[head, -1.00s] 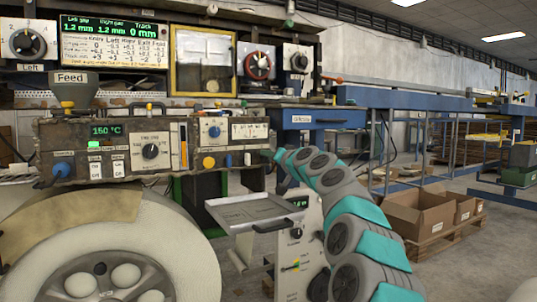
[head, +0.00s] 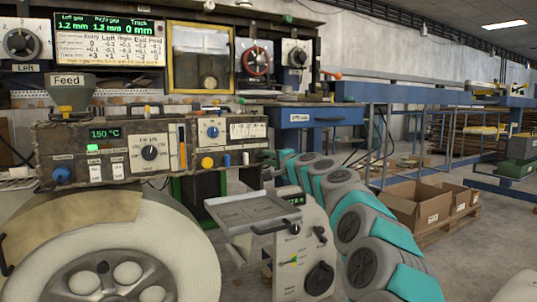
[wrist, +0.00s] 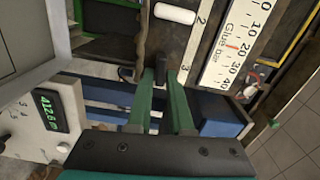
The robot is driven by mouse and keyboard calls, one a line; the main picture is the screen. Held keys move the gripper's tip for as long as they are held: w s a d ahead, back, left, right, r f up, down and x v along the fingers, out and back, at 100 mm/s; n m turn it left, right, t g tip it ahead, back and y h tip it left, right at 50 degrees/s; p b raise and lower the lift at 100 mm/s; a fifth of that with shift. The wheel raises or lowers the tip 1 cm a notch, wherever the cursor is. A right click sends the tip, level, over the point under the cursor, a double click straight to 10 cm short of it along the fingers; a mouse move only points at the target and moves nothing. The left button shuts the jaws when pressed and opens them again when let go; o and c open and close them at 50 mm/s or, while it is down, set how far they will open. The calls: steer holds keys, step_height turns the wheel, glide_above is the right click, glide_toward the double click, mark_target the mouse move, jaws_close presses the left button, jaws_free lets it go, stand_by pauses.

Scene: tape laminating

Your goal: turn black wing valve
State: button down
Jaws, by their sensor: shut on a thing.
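In the wrist view, a small dark upright piece, which looks like the black wing valve (wrist: 162,67), stands at the lower edge of the control panel, beside a white cylinder and the mark 3. The green fingers of my gripper (wrist: 164,77) are closed in on it, one on each side. Its far parts are hidden between the fingertips. In the head view, my gripper (head: 269,162) is at the right end of the panel, and the valve cannot be made out behind it.
The control panel (head: 110,145) has knobs, switches and a display. Below it is a large white roll (head: 150,245). A grey tray (head: 250,208) and a control box (head: 303,250) stand close under my arm. Cardboard boxes (head: 415,205) lie at the right on a pallet.

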steer(key=shift+m, duration=0.6)
steer(key=shift+f, duration=0.1)
steer(key=c, duration=0.9)
jaws_free()
steer(key=shift+p, duration=0.3)
steer(key=shift+s+d, duration=0.1)
steer(key=shift+b+v, duration=0.85)
steer(key=shift+v, duration=2.95)
